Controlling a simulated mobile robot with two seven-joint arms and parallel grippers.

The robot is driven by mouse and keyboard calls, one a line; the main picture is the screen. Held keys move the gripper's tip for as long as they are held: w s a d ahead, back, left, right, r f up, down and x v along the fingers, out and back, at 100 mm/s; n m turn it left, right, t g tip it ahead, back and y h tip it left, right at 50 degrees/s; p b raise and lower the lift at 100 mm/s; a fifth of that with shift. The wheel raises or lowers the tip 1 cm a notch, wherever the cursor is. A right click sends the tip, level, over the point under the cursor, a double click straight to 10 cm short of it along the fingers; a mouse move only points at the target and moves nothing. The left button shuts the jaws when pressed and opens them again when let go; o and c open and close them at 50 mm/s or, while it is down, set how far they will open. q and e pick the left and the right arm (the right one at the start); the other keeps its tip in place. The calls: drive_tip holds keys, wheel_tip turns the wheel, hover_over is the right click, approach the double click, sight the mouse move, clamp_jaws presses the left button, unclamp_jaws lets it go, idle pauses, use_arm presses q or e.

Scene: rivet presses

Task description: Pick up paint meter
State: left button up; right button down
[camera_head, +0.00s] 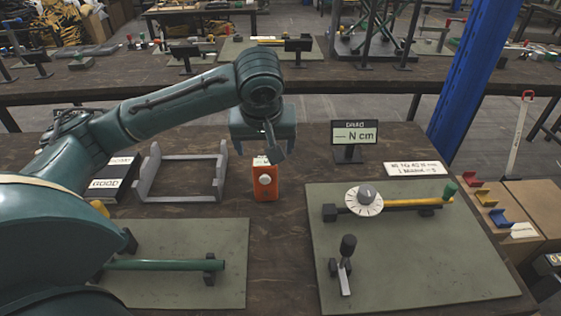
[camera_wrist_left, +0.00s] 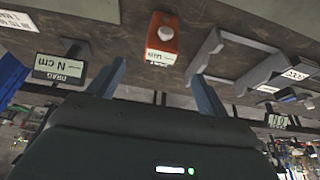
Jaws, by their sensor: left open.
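The paint meter is an orange handheld device (camera_head: 265,186) with a round pale knob or button and a small display at its top. It stands on the dark table near the middle of the head view. In the left wrist view it appears upside down at the top (camera_wrist_left: 168,36), between the lines of my two fingers. My left gripper (camera_head: 259,150) is open just above and behind the meter's top, and no finger visibly touches it. In the left wrist view the gripper's fingers (camera_wrist_left: 160,75) are spread wide with nothing between them. My right gripper is not in view.
Green mats with a dial rig (camera_head: 440,270) and a green bar (camera_head: 165,265) lie in front. Colored bins sit at right.

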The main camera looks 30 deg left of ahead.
sight(265, 174)
use_arm(q)
drive_tip(key=x, duration=1.3)
drive_tip(key=shift+s+f, duration=0.15)
drive_tip(key=shift+s, duration=0.15)
drive_tip(key=shift+c, duration=0.6)
drive_tip(key=c, duration=1)
